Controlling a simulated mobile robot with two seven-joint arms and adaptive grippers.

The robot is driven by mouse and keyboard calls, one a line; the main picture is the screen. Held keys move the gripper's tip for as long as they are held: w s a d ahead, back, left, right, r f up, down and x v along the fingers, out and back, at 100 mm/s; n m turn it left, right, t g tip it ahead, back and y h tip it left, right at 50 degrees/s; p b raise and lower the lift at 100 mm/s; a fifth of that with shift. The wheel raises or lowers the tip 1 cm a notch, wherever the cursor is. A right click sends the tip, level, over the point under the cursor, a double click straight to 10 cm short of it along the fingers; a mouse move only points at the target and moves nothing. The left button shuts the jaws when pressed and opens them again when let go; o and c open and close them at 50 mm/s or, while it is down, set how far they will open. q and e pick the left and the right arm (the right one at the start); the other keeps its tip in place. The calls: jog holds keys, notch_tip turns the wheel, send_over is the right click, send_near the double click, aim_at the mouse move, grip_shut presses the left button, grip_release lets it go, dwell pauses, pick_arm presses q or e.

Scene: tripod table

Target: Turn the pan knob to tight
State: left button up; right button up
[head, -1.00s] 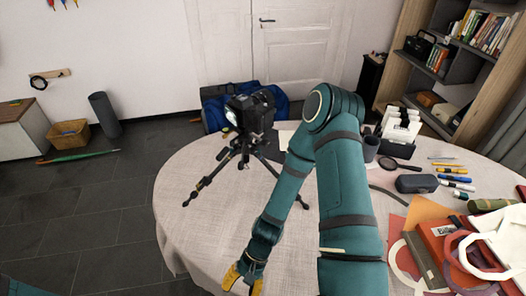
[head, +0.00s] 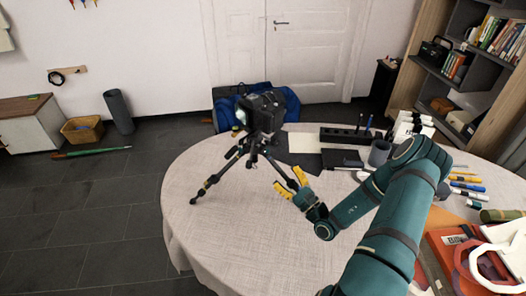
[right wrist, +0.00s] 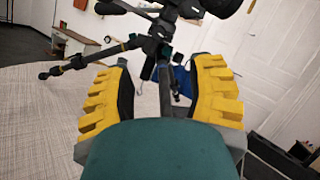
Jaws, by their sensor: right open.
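A black camera (head: 262,112) sits on a small dark tripod (head: 254,150) standing upright with its legs spread on the round table. My right gripper (head: 291,184), with yellow fingers, is open and empty just right of the tripod, pointing at it. In the right wrist view, the tripod's head (right wrist: 160,30) stands beyond the open fingers, with a leg or rod showing between them in the picture. I see no clear contact. The pan knob is too small to make out for certain, so its setting cannot be told. My left gripper is out of view.
The pale cloth-covered table (head: 225,235) is clear in front of the tripod. An orange folder (head: 450,250) lies at the right.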

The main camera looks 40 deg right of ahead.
aim_at(264, 152)
jog(key=x, duration=1.2)
jog(key=shift+o, duration=0.2)
grip_shut()
jog(key=shift+r, duration=0.1)
